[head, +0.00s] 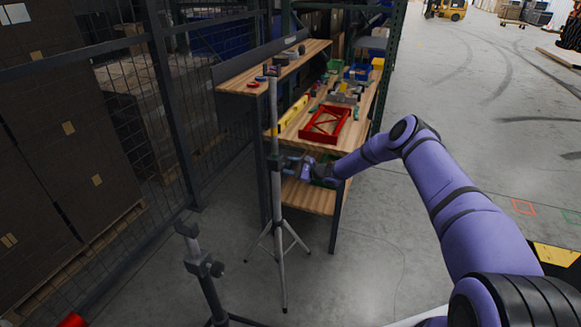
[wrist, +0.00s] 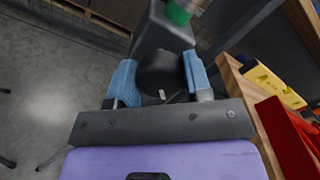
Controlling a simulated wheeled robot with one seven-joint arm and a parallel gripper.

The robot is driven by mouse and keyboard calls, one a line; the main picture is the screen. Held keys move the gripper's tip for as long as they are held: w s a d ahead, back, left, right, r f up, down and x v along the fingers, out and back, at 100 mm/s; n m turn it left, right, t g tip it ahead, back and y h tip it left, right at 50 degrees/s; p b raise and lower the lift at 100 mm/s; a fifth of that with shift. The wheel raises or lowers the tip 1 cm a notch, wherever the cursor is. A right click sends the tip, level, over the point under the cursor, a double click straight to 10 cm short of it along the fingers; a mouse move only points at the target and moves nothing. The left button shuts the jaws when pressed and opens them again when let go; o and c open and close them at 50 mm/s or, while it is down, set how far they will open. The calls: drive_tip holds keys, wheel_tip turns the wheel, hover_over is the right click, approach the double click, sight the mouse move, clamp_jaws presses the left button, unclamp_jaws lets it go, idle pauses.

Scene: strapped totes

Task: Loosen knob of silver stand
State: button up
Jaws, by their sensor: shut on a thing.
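The silver stand (head: 274,120) stands upright on its spread tripod legs, left of the wooden workbench. My gripper (head: 285,164) reaches it from the right at the dark collar (head: 275,162) partway up the pole. In the wrist view, my gripper (wrist: 160,84) has its two blue-padded fingers on either side of a black knob (wrist: 158,68) and is shut on it. The knob sits against the dark collar (wrist: 163,32). The knob's far side is hidden, and in the head view my gripper covers it.
The workbench (head: 262,89) holds a red tray (head: 325,124), a yellow level (head: 293,115) and several tools close to my arm. A second, darker stand (head: 207,283) is at the lower left. A mesh fence (head: 158,75) runs along the left. Open floor lies right.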

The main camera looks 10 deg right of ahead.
drive_tip(key=n, duration=0.5)
drive_tip(key=shift+f+n, duration=0.1)
drive_tip(key=shift+n, duration=0.2)
drive_tip(key=n, duration=1.2)
drive_tip(key=shift+n, duration=0.3)
drive_tip(key=n, duration=0.5)
drive_tip(key=shift+f+n, duration=0.1)
drive_tip(key=shift+n, duration=0.2)
drive_tip(key=o, duration=0.9)
drive_tip(key=shift+d, duration=0.1)
